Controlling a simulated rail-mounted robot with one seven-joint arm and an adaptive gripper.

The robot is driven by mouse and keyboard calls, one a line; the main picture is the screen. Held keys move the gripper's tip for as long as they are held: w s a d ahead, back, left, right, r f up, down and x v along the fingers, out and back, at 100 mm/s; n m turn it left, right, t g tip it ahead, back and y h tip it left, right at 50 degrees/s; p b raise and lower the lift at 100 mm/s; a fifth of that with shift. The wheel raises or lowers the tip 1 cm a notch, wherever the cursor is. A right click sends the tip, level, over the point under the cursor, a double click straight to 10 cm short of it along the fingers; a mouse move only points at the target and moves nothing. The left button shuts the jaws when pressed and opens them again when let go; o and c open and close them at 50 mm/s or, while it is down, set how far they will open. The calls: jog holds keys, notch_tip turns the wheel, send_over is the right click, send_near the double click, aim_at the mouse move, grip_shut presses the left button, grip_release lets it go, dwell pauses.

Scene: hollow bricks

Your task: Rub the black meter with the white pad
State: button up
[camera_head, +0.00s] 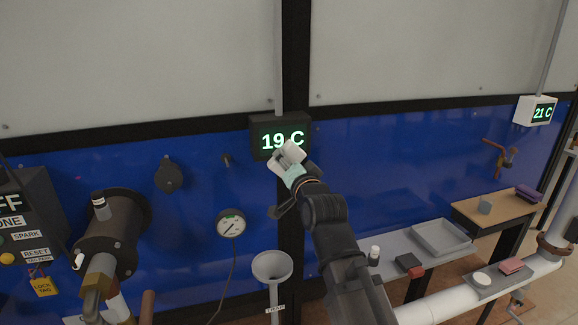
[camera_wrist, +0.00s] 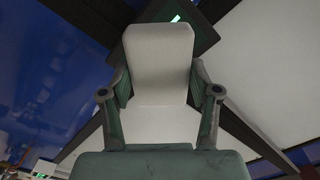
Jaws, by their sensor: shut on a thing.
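The black meter (camera_head: 258,133) is mounted on the dark post and shows "19 C" in green digits. My gripper (camera_head: 288,163) is shut on the white pad (camera_head: 289,151) and holds it at the meter's lower edge, overlapping the display's lower middle in the head view. In the wrist view the pad (camera_wrist: 158,55) stands between the two fingers of my gripper (camera_wrist: 160,95). The dark meter (camera_wrist: 202,38) lies behind the pad there, with a bit of green display showing. I cannot tell whether the pad touches the meter.
A white meter (camera_head: 537,110) reading "21 C" hangs far right. A round gauge (camera_head: 230,223) and a funnel (camera_head: 272,266) are left of my arm. A grey bench (camera_head: 400,246) with a tray (camera_head: 441,237) stands right. The blue wall around the meter is mostly clear.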

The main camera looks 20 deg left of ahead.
aim_at(277, 146)
jog(key=shift+b+x, duration=0.5)
jog(key=shift+x, duration=2.35)
jog(key=shift+x, duration=1.05)
jog(key=w+d+b, duration=0.2)
jog(key=d, duration=0.1)
jog(key=shift+w+d, duration=0.1)
jog(key=shift+s+a+p, duration=0.5)
jog(key=shift+a+p, duration=0.05)
jog(key=shift+a, duration=0.3)
jog(key=shift+s+a+p, duration=0.55)
jog(key=shift+a, duration=0.3)
